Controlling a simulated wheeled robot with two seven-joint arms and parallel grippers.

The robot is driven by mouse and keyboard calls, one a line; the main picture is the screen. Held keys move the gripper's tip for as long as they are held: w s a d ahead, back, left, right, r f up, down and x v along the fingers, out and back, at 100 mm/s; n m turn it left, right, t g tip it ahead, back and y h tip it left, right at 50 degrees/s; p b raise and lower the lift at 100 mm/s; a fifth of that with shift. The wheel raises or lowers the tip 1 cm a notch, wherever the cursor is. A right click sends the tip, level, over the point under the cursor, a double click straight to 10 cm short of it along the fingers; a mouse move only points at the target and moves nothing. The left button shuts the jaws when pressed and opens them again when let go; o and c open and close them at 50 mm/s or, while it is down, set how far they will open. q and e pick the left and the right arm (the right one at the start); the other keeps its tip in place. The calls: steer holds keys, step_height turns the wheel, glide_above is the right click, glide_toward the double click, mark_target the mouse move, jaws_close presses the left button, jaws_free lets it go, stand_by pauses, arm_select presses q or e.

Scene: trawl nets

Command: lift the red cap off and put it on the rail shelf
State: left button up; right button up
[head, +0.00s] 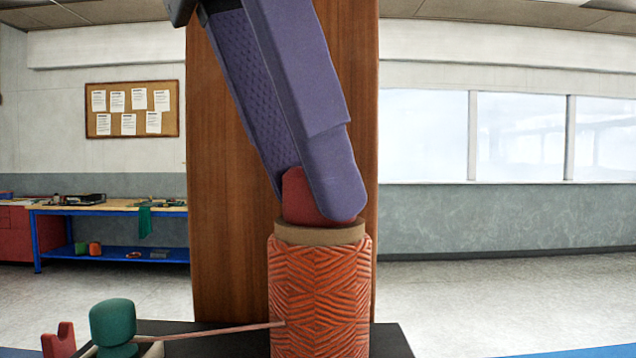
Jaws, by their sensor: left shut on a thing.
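The red cap (298,197) is at the top of an orange cylinder (320,300) with a carved line pattern and a tan collar (320,234). My left gripper (312,200) comes down from the upper left with two long purple fingers, and is shut on the cap. The near finger hides the cap's right side. The cap's lower edge meets the collar in the picture; I cannot tell whether it rests there or is slightly raised. My right gripper is not in view. I cannot make out a rail shelf.
A tall brown wooden panel (228,200) stands behind the cylinder. A dark surface (225,345) lies at its base. A green rounded piece (112,322) and a thin rod (215,331) reaching toward the cylinder are at lower left, beside a red notched piece (59,341).

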arm_select(q)
steer(key=shift+r, duration=0.15)
steer(key=shift+r, duration=1.25)
steer(key=s+a, duration=0.4)
steer(key=a, duration=0.4)
steer(key=s+a, duration=0.5)
steer(key=a, duration=0.2)
steer(key=shift+a+r, duration=0.35)
steer(key=shift+d+r, duration=0.1)
steer(key=shift+r, duration=0.15)
